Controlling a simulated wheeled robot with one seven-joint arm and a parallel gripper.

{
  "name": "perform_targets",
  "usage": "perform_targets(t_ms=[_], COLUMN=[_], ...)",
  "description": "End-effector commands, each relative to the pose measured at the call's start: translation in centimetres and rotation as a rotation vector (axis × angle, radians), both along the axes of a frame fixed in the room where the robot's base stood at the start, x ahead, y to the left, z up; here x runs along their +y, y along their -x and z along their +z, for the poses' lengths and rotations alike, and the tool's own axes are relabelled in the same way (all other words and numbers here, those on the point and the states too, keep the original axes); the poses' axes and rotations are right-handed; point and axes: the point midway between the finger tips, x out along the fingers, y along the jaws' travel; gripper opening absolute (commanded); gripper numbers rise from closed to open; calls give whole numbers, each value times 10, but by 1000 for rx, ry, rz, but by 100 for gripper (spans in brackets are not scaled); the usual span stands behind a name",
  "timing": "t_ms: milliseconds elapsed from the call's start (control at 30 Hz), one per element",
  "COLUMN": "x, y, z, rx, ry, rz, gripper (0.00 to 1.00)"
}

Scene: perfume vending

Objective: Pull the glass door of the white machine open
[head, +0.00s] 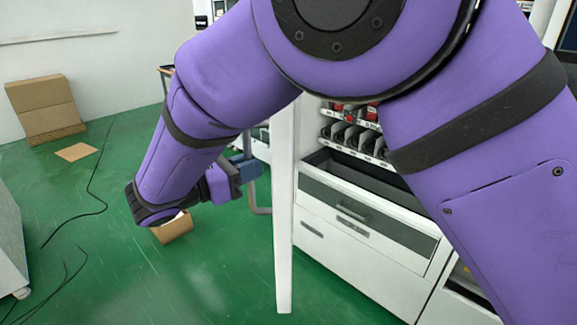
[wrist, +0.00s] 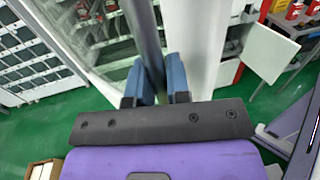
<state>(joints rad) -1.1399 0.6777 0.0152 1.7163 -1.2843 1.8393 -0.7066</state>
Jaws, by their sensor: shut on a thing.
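The white machine (head: 365,238) stands at the centre right in the head view, its shelves partly hidden behind my arm. Its door (head: 283,220) stands out from the front and shows nearly edge-on as a tall white strip. A grey bar handle (head: 262,209) is on the door's left side. My gripper (head: 250,168) is at this handle, left of the door edge. In the wrist view the blue fingers (wrist: 158,80) are shut around the upright grey handle (wrist: 146,35), beside the white door frame (wrist: 190,45). The door's glass is hard to make out.
Shelves with small goods (head: 352,138) show inside the machine above a drawer front (head: 350,212). Cardboard boxes (head: 45,108) and black cables (head: 90,205) lie on the green floor at left. A small carton (head: 172,230) is below my wrist. Floor left of the door is mostly clear.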

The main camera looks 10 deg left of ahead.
Motion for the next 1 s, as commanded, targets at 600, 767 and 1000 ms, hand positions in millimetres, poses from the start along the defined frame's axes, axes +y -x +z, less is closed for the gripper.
perform_targets(t_ms=[600,767,1000], x=[126,149,170], y=[-4,-7,-10], z=[0,0,1], rx=[-1,-1,-1], ry=[-2,-2,-1], rz=[0,0,0], gripper=[0,0,0])
